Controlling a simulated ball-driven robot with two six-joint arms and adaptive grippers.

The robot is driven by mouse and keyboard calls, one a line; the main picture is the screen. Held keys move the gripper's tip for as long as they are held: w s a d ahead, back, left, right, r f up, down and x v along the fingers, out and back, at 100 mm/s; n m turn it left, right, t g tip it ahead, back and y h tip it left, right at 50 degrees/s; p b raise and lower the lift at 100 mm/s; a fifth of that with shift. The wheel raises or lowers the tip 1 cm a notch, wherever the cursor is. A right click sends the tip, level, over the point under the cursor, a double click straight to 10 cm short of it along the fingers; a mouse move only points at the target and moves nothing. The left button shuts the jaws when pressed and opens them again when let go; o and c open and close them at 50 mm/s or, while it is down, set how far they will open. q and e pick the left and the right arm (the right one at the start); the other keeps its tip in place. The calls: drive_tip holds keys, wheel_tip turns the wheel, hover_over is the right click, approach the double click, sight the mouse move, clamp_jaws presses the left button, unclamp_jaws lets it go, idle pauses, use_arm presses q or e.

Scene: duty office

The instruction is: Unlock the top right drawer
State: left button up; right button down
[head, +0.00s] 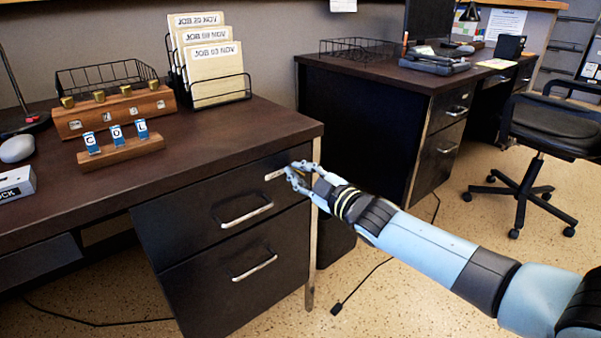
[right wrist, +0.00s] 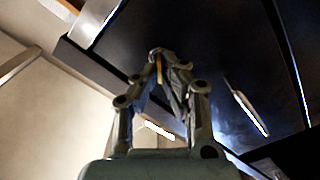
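The top right drawer (head: 190,214) of the near dark desk is closed, with a silver bar handle (head: 246,216) and a small pale label (head: 274,175) near its upper right corner. My right gripper (head: 293,174) is at that corner, just right of the label. In the right wrist view its fingertips (right wrist: 163,56) come together around a thin gold piece (right wrist: 159,70), which looks like a key. The lock is hidden behind the fingers, so I cannot tell whether the piece is in it. My left gripper is not in view.
A lower drawer (head: 240,285) is closed below. On the desk stand a wooden block with brass pieces (head: 115,112), a wooden stand with blue tags C, U, L (head: 120,151), and a file rack (head: 220,90). A second desk (head: 385,85) and a chair (head: 553,125) stand right.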

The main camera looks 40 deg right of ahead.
drive_tip(key=n, duration=0.3)
drive_tip(key=shift+a+f+n+b, duration=0.1)
drive_tip(key=shift+f+n+b, duration=0.15)
drive_tip(key=shift+n+b, duration=0.15)
drive_tip(key=shift+f+n+b, duration=0.1)
drive_tip(key=shift+n+b, duration=0.2)
drive_tip(key=shift+n, duration=1.2)
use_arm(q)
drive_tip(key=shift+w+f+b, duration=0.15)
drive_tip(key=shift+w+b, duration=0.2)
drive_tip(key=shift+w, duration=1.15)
use_arm(e)
drive_tip(key=shift+n, duration=0.9)
drive_tip(key=c, duration=1.5)
unclamp_jaws()
drive_tip(key=shift+c, duration=0.2)
